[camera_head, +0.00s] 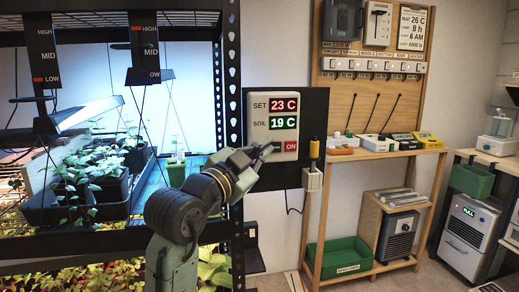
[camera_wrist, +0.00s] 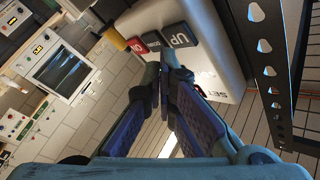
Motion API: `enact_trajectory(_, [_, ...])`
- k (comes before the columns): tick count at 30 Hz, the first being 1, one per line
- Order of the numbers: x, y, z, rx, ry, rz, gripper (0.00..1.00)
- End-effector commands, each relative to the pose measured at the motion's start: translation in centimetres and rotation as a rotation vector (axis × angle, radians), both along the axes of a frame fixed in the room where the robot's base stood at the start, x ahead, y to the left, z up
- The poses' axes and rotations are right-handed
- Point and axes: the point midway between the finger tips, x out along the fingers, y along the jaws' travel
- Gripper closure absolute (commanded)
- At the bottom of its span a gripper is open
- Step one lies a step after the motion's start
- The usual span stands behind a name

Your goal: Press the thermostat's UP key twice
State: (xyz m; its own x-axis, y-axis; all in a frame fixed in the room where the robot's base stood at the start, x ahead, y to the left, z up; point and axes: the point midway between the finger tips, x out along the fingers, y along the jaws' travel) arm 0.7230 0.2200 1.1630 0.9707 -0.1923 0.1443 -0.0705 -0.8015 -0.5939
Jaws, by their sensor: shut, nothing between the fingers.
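The white thermostat (camera_head: 273,111) is mounted on a dark panel beside the rack. Its display reads SET 23 C in red and SOIL 19 C in green, and a red ON key (camera_head: 292,145) shows at its lower right. In the wrist view the dark UP key (camera_wrist: 179,36) lies just beyond my fingertips, with a smaller dark key (camera_wrist: 153,41) and the red key beside it. My gripper (camera_head: 270,150) is shut and empty, at the thermostat's lower part. It also shows in the wrist view (camera_wrist: 168,62). I cannot tell whether the fingertips touch the UP key.
A black metal rack post (camera_head: 234,70) stands just left of the thermostat. The rack holds seedling trays (camera_head: 85,205) under lamps. A wooden shelf unit (camera_head: 318,215) stands further right.

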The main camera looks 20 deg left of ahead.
Motion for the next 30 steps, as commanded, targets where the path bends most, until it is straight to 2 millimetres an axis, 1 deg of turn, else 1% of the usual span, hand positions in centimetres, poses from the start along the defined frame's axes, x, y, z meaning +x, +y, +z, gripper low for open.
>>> enact_trajectory(21, [0.02,0.01,-0.01,0.000,0.000,0.000,1.00])
enact_trajectory(30, [0.71,0.46,0.00,-0.001,0.000,0.000,1.00])
